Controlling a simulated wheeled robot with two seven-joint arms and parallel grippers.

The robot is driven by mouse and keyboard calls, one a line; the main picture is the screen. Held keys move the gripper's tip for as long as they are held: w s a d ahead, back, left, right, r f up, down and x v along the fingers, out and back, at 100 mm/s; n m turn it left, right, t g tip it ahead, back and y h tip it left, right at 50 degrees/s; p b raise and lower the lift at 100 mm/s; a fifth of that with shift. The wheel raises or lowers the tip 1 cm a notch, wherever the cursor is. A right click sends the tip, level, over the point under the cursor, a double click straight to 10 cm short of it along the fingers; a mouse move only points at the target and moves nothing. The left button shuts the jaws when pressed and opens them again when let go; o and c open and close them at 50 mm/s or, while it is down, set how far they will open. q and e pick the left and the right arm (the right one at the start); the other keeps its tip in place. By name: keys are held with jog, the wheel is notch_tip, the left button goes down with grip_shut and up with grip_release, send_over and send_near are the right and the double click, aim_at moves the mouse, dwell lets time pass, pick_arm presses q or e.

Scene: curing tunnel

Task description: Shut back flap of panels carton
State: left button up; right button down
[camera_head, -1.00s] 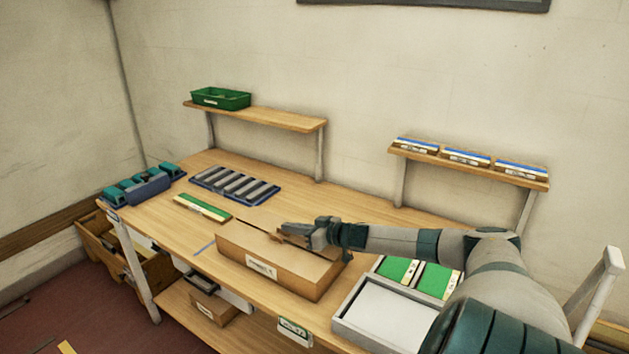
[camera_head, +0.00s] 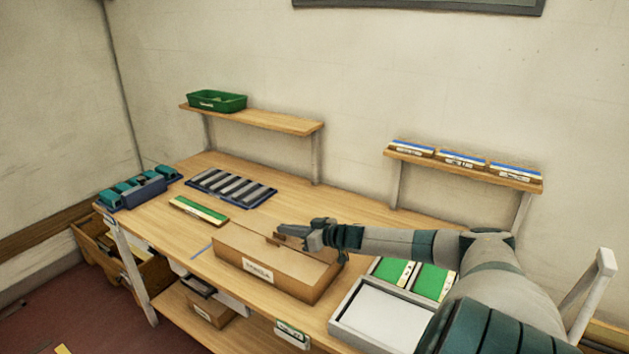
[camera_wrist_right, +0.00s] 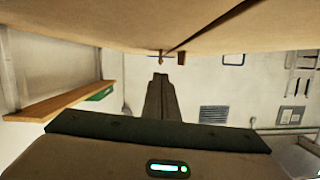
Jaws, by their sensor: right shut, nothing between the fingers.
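The panels carton (camera_head: 280,279) is a brown cardboard box with a white label, standing on the wooden table. Its top looks mostly covered, with a dark seam along the top and a flap piece (camera_head: 290,243) at the back beside my gripper. My right gripper (camera_head: 284,228) is shut and empty, at the carton's back top edge, pointing left. In the right wrist view its shut fingers (camera_wrist_right: 160,97) lie close to a brown cardboard surface (camera_wrist_right: 90,25) that fills the top of the picture. Whether they touch is unclear. My left gripper is out of view.
A green-and-cream strip (camera_head: 199,210) and a blue rack (camera_head: 268,199) lie to the left. Two shelves (camera_head: 262,121) (camera_head: 520,184) rise behind. The tabletop behind the carton is partly clear.

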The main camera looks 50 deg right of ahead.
notch_tip(320, 180, up, 4)
jog(key=p, duration=0.2)
jog(key=shift+f+p, duration=0.2)
jog(key=shift+p, duration=0.1)
jog(key=shift+s+f+b, duration=0.4)
jog(key=shift+v, duration=2.05)
jog(key=shift+r+v, duration=0.2)
jog(key=shift+v, duration=2.4)
jog(key=shift+f, duration=0.1)
